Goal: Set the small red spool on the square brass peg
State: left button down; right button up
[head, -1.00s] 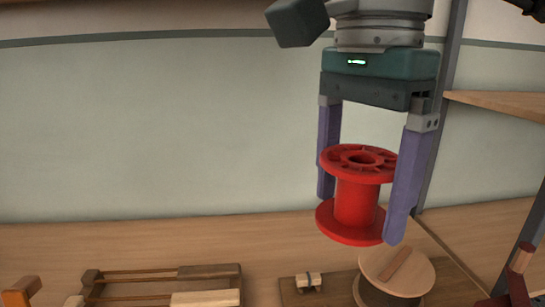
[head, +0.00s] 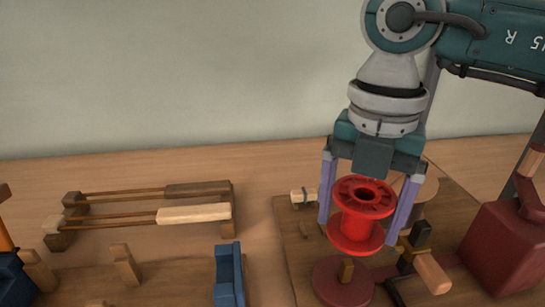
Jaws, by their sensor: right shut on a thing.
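The small red spool (head: 357,232) is upright between the two purple fingers of my right gripper (head: 368,217), which is shut on it. The spool's lower flange is just above the peg's top in the picture; the exact gap is hard to judge. My left gripper is not in view.
A wooden-handled clamp (head: 428,268) stands right of the peg, and a dark red block (head: 503,247) is farther right. A round wooden piece is partly hidden behind the gripper. A blue bracket (head: 229,276) and a wooden rack (head: 150,212) are at left.

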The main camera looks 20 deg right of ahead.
aim_at(348, 262)
jog(key=shift+d+f+m, duration=0.1)
jog(key=shift+f+m, duration=0.35)
jog(key=shift+m, duration=0.05)
jog(key=shift+f+b, duration=1.9)
jog(key=shift+b, duration=0.05)
jog(key=shift+f+b, duration=0.85)
jog(key=shift+f, duration=0.75)
jog(key=shift+f, duration=0.1)
